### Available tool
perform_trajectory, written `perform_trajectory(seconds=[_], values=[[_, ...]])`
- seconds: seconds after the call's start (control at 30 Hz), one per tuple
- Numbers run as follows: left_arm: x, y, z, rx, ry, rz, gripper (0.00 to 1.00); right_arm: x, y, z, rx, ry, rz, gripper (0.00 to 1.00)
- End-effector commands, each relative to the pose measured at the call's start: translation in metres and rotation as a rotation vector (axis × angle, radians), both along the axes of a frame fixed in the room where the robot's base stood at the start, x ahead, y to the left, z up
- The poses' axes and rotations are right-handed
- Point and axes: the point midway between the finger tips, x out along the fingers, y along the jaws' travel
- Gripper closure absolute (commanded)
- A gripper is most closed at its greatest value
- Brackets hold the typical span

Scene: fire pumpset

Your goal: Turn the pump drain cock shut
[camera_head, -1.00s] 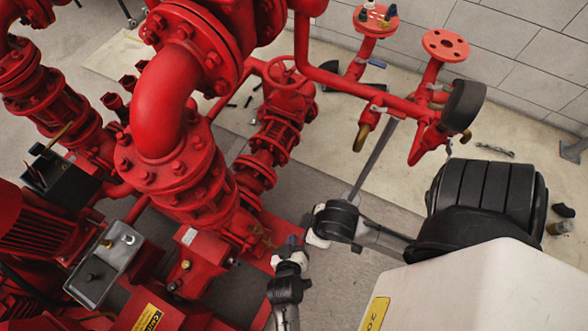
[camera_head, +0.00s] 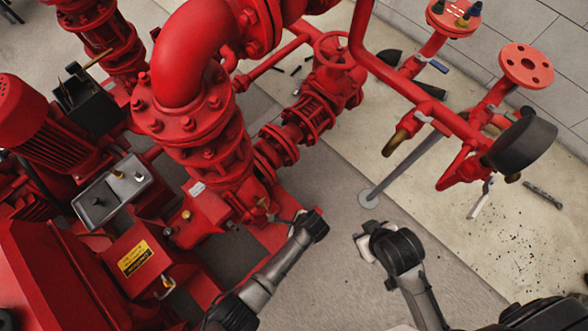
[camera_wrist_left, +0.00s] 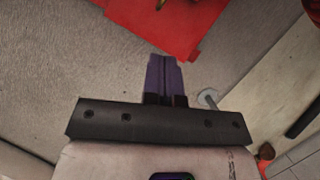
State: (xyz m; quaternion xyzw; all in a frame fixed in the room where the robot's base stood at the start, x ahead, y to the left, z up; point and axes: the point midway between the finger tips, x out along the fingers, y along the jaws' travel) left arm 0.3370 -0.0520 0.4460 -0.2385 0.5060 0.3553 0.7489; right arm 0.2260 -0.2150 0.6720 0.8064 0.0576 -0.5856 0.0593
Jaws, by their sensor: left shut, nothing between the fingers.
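A small brass-coloured fitting (camera_head: 263,203), which looks like the drain cock, sits low on the red pump casing in the head view. Its handle position is too small to tell. My left arm comes in from the lower left and ends beside it, to the right, apparently apart; its fingers are not clear there. In the left wrist view my left gripper (camera_wrist_left: 165,62) is shut and empty over grey floor, just below the corner of the red base (camera_wrist_left: 175,25).
A grey post with a round foot (camera_head: 369,200) stands on the floor behind my arms. Red pipework with a dark gauge (camera_head: 521,144) is at the right. A grey box (camera_head: 112,190) and a red housing (camera_head: 138,261) lie left of the pump. Open floor lies between pump and post.

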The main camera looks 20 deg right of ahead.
Motion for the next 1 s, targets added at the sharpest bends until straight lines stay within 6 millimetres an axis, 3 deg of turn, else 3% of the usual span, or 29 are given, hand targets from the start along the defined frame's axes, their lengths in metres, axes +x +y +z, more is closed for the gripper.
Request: perform_trajectory(seconds=[0.5, 0.7, 1.0], values=[[0.021, 0.025, -0.087, -0.001, 0.0, 0.002, 1.0, 0.0, -0.004, -0.064, -0.012, -0.001, 0.008, 0.57], [0.039, 0.049, -0.081, -0.003, -0.002, 0.004, 1.0, 0.0, -0.003, -0.068, -0.011, 0.001, 0.006, 0.57], [0.045, 0.056, -0.079, -0.003, 0.001, 0.003, 1.0, 0.0, 0.0, -0.069, -0.001, 0.001, 0.0, 0.57]])
